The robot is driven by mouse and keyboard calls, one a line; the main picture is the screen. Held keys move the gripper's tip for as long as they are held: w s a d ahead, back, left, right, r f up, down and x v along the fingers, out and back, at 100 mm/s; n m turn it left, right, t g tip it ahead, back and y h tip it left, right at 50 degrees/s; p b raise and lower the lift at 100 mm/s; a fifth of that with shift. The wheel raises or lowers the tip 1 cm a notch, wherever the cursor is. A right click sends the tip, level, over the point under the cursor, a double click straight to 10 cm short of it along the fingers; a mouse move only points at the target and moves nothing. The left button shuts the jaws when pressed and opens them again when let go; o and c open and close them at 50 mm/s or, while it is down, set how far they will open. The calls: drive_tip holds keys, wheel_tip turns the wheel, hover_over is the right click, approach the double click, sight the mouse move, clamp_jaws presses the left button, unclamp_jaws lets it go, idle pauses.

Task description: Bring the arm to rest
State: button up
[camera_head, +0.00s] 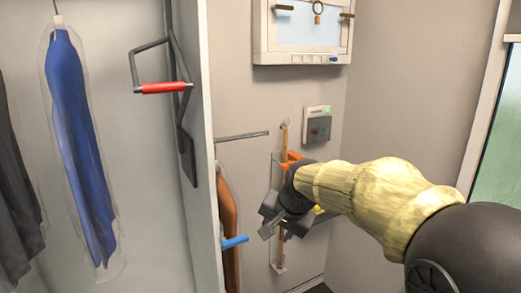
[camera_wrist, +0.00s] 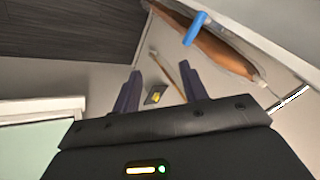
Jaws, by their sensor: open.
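My gripper (camera_head: 272,224) is in front of the back wall, right of the partition, at the end of my arm, which comes in from the lower right in the head view. In the wrist view my gripper (camera_wrist: 162,92) shows two dark fingers spread apart with nothing between them. A long wooden-handled tool (camera_head: 284,145) hangs on the wall behind the gripper, partly hidden by it. Its thin shaft also shows between the fingers in the wrist view (camera_wrist: 165,77).
A blue garment in a clear cover (camera_head: 75,130) hangs at left beside a dark garment (camera_head: 15,190). A red-handled bracket (camera_head: 163,88) sticks out near the partition (camera_head: 205,150). A brown garment (camera_head: 228,215) with a blue peg (camera_head: 235,241) hangs close left of my gripper. A white cabinet (camera_head: 263,40) is above.

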drive_tip(key=s+d+f+n+g+h+b, duration=0.1)
drive_tip(key=s+d+f+n+b, duration=0.1)
drive_tip(key=s+d+f, duration=0.3)
drive_tip(key=s+d+f+n+g+h+b, duration=0.1)
drive_tip(key=s+d+f, duration=0.5)
drive_tip(key=s+f, duration=0.7)
wheel_tip(320, 180, down, 4)
drive_tip(key=shift+s+d+f+n+g+h+b, duration=0.15)
drive_tip(key=shift+s+n+g+h+b, duration=0.3)
drive_tip(key=shift+n, duration=0.55)
drive_tip(key=shift+w, duration=0.25)
